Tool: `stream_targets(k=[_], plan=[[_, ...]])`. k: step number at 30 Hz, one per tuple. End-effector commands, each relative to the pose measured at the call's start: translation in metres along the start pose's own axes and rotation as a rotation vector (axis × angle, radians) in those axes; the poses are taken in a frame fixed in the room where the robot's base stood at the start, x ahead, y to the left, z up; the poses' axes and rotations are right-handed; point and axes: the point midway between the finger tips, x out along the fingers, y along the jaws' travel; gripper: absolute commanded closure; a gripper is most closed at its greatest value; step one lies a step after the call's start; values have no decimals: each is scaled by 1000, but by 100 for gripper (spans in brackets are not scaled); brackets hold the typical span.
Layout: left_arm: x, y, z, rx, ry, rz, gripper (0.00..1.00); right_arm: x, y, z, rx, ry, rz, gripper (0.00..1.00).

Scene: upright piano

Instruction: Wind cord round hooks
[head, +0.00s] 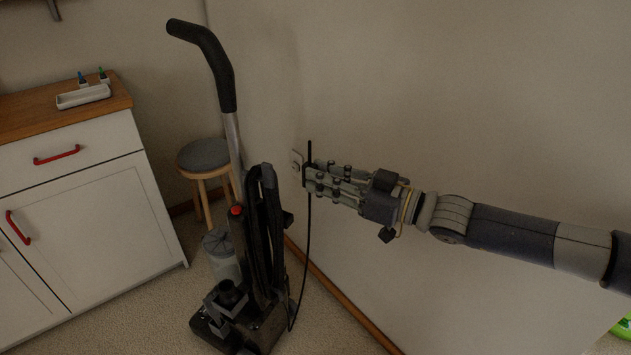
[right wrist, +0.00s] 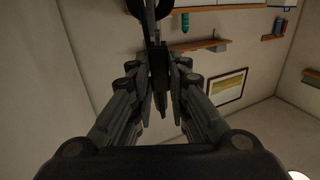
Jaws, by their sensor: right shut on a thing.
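An upright vacuum cleaner (head: 232,135) stands on the carpet with its dark handle leaning up to the left. My right gripper (head: 307,178) reaches in from the right, beside the vacuum and in front of the wall. It is shut on a thin black cord (head: 308,232). A short end of the cord sticks up above the fingers, and the rest hangs down to the vacuum's base. In the right wrist view the fingers close on a dark piece (right wrist: 157,65). A small dark projection (head: 287,217) on the vacuum's side may be a hook; I cannot tell. My left gripper is not seen.
A white wall socket (head: 296,158) is just behind the fingertips. A round grey stool (head: 205,155) stands behind the vacuum. A white cabinet (head: 100,215) with red handles is at the left, with a white tray (head: 83,96) on top. The wall bounds the right side.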

Motion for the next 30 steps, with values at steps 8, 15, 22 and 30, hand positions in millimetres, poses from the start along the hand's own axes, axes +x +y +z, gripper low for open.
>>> stream_targets(k=[8, 15, 22, 30], plan=[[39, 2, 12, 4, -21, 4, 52, 0, 48, -2, -7, -1, 2, 100], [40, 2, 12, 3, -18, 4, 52, 0, 82, 0, -5, 0, 0, 100], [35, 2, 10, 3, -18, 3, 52, 0, 95, -1, -4, 0, -2, 100], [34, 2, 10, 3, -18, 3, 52, 0, 96, -1, -3, -1, -1, 100]])
